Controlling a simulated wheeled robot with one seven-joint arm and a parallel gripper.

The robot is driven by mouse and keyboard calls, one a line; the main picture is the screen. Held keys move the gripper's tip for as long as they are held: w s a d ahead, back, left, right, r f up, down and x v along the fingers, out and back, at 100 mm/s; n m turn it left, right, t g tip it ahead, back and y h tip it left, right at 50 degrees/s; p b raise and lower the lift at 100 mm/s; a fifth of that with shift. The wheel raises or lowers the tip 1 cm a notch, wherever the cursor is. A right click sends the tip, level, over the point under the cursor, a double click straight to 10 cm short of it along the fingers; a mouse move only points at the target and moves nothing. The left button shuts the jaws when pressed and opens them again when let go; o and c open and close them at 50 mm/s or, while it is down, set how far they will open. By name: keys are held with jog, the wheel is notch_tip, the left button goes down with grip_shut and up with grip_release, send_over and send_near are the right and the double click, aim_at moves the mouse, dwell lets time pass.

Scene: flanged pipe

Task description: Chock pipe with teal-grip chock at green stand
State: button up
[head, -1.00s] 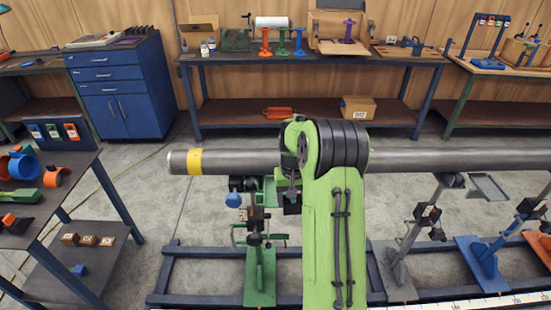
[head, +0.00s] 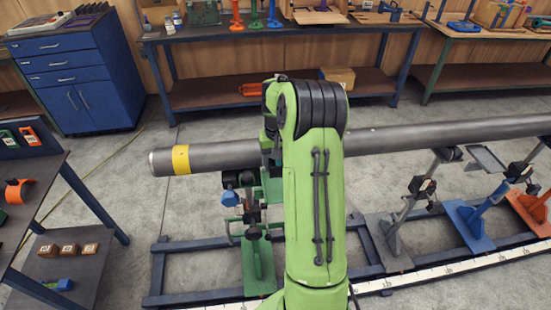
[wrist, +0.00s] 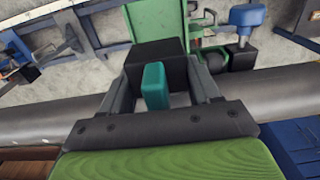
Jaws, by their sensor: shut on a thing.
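The grey pipe (head: 220,157) with a yellow band near its left end runs across the head view; it also crosses the wrist view (wrist: 285,95). The green stand (head: 258,262) is below its left part, and its green plate shows in the wrist view (wrist: 155,18). My gripper (wrist: 160,88) is shut on the teal grip (wrist: 155,87) of the chock, whose black block (wrist: 150,58) points toward the green stand. The chock appears over or beside the pipe; contact cannot be told. My arm hides the gripper and chock in the head view.
A blue knob (head: 230,198) stands out at the green stand. Grey (head: 392,245), blue (head: 478,225) and orange (head: 530,210) stands follow to the right on a blue floor frame (head: 205,288). A side table (head: 30,185) is at left; floor behind the pipe is clear.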

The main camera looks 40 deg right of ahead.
aim_at(277, 169)
jog(key=shift+w+f+b, duration=0.25)
jog(key=shift+f+b, duration=0.4)
jog(key=shift+f, duration=0.5)
jog(key=shift+s+f+b, duration=0.15)
jog(key=shift+f+b, duration=0.45)
jog(key=shift+f, duration=0.1)
jog(key=shift+f+b, duration=1.35)
jog(key=shift+f, duration=0.4)
jog(key=shift+w+d+r, duration=0.1)
jog(key=shift+w, duration=0.15)
jog(key=shift+w+d+p, duration=0.65)
jog(key=shift+w+p, duration=0.3)
jog(key=shift+p, duration=0.1)
jog(key=o, duration=1.3)
jog(key=shift+c, duration=0.2)
